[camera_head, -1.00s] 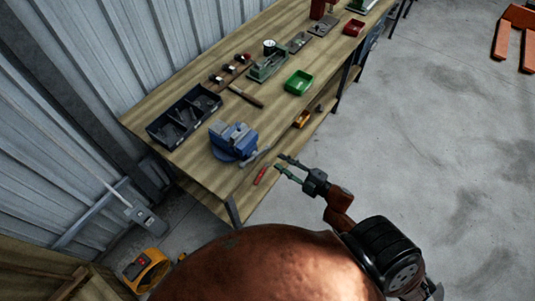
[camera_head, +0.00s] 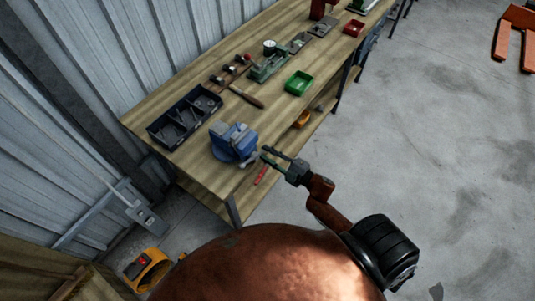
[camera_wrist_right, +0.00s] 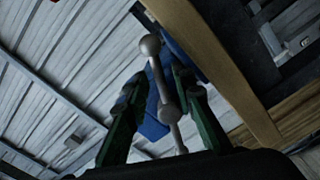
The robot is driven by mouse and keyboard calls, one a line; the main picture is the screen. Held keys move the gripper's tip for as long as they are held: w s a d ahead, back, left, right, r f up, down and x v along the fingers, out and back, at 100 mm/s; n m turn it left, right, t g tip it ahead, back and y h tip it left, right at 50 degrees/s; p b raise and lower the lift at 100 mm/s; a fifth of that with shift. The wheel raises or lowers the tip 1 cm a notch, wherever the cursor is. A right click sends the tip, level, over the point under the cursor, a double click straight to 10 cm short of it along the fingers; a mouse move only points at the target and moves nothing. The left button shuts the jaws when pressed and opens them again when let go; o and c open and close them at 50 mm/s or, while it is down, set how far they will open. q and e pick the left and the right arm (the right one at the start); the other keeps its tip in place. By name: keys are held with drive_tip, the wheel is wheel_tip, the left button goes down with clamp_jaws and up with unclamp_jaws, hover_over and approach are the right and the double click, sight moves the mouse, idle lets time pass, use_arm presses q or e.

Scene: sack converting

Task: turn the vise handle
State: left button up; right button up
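The blue vise (camera_head: 235,142) is mounted at the near front corner of the wooden workbench. Its grey handle (camera_head: 249,160) sticks out at the front. My right gripper (camera_head: 266,156) is at the bench's front edge, right beside the handle. In the right wrist view the handle (camera_wrist_right: 162,85) is a metal bar with a ball end, lying between the two green fingers (camera_wrist_right: 160,78). The fingers are apart on either side of it, with gaps visible, so the gripper looks open around the bar. The blue vise body (camera_wrist_right: 152,124) shows behind. My left gripper is not in view.
On the workbench (camera_head: 200,170) are a black divided bin (camera_head: 183,117), a green tray (camera_head: 298,83) and a hammer (camera_head: 246,96). A red object (camera_head: 262,174) and an orange bin (camera_head: 302,119) are on the lower shelf.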

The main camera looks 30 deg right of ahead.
clamp_jaws()
idle(0.3)
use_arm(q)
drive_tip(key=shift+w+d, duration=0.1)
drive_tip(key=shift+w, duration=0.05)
